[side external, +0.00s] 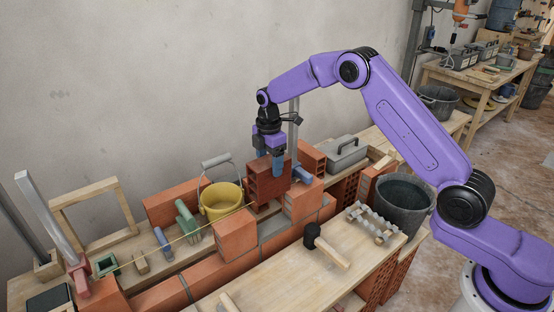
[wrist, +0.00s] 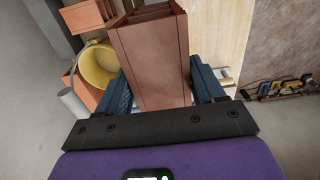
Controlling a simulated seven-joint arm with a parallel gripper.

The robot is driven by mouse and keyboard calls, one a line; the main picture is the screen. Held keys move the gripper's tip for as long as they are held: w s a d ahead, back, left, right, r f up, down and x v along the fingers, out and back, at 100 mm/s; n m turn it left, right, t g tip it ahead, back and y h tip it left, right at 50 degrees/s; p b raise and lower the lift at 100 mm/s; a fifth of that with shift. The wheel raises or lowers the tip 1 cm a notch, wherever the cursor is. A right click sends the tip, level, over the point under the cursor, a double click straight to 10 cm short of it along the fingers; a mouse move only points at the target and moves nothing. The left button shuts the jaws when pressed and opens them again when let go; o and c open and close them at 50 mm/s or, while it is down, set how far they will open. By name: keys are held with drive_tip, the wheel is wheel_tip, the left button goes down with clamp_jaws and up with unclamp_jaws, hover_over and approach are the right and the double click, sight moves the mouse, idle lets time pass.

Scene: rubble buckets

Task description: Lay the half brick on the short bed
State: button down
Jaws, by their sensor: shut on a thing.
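My gripper (side external: 268,158) is shut on a red-brown hollow brick (side external: 266,187), its blue fingers on two sides of it. In the wrist view the brick (wrist: 150,65) fills the space between the fingers and looks upright in the grip. In the side view it hangs near the low brick wall, between the yellow bucket and a raised brick; whether its underside touches anything is hard to tell. A grey mortar bed (side external: 274,228) shows on the wall between two upper bricks, in front of the held brick and below it. Part of the bed is hidden.
The yellow bucket (side external: 221,200) stands close left of the held brick. Upper bricks (side external: 235,238) and (side external: 303,201) flank the bed. A string runs along the wall. A mallet (side external: 326,245) lies on the front board, and a dark bucket (side external: 403,200) stands right.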

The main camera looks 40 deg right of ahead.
idle(0.4)
wheel_tip(320, 180, down, 13)
idle(1.1)
drive_tip(key=shift+f, duration=0.95)
idle(1.4)
drive_tip(key=shift+c, duration=0.2)
unclamp_jaws()
wheel_tip(320, 180, up, 17)
drive_tip(key=shift+r, duration=0.2)
idle(0.5)
